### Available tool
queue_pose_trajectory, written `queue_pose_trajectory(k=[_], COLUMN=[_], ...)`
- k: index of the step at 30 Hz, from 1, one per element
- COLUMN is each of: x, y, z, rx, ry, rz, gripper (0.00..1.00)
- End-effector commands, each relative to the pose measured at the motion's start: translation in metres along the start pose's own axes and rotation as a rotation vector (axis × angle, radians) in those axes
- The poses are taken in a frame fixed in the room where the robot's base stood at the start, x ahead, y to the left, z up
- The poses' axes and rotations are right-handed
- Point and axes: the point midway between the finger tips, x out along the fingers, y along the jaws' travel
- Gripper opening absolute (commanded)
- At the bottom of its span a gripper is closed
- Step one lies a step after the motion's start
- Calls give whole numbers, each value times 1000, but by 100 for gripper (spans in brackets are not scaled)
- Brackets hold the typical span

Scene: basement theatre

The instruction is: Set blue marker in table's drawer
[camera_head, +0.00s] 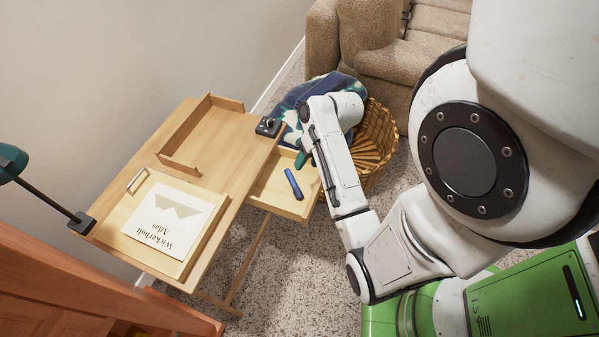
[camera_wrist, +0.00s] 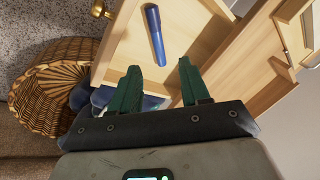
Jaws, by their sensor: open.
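The blue marker (camera_head: 293,184) lies in the table's drawer (camera_head: 271,189), which is pulled out from under the wooden table (camera_head: 225,205). In the wrist view the marker (camera_wrist: 155,35) lies on the floor of the drawer (camera_wrist: 190,25), beyond my fingertips and apart from them. My gripper (camera_wrist: 160,78) has two green fingers, spread open with nothing between them. In the head view my gripper (camera_head: 303,158) is near the drawer's far end, partly hidden by my arm.
A book (camera_head: 168,218) lies in a tray on the tabletop. A wicker basket (camera_head: 375,140) with a blue patterned cloth (camera_head: 293,97) stands beside the drawer. A sofa (camera_head: 365,45) is behind. A lamp (camera_head: 40,190) stands at the table's left edge. Speckled carpet (camera_head: 290,265) is clear in front.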

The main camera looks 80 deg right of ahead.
Motion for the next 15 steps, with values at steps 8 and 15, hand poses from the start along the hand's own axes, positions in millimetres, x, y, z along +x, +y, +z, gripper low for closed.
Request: queue_pose_trajectory(k=[8, 15], x=[22, 24], y=[-77, -140], z=[52, 130], rx=[-293, -672], ry=[-100, -176], rz=[60, 131], gripper=[46, 46])
